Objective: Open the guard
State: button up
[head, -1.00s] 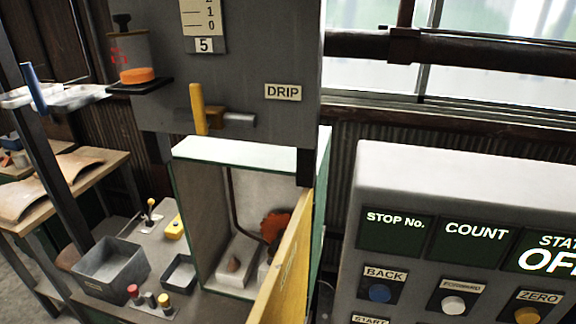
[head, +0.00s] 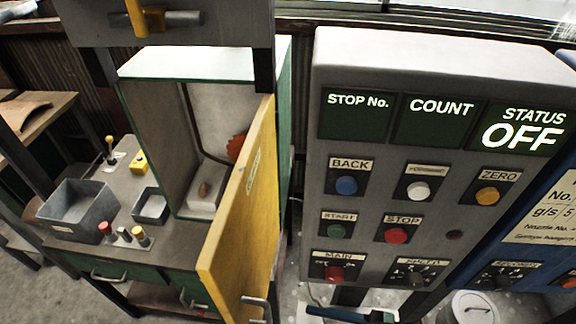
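The guard is a yellow door panel (head: 240,215) with a small label and a metal handle (head: 258,304) near its lower end. It stands swung out from the right side of an open-fronted cabinet (head: 155,125) with a white top and green edges. The cabinet's inside is visible: a brown object on a pale block (head: 205,193), a bent pipe, and part of a red-orange round part (head: 237,148). The guard hides the right part of the inside. My gripper is not in view.
A control panel (head: 318,160) stands right of the guard, its status display reading OFF. A grey bin (head: 75,210), a small dark tray (head: 150,206) and several buttons are on the bench at left. A lidded bucket (head: 472,308) is at lower right.

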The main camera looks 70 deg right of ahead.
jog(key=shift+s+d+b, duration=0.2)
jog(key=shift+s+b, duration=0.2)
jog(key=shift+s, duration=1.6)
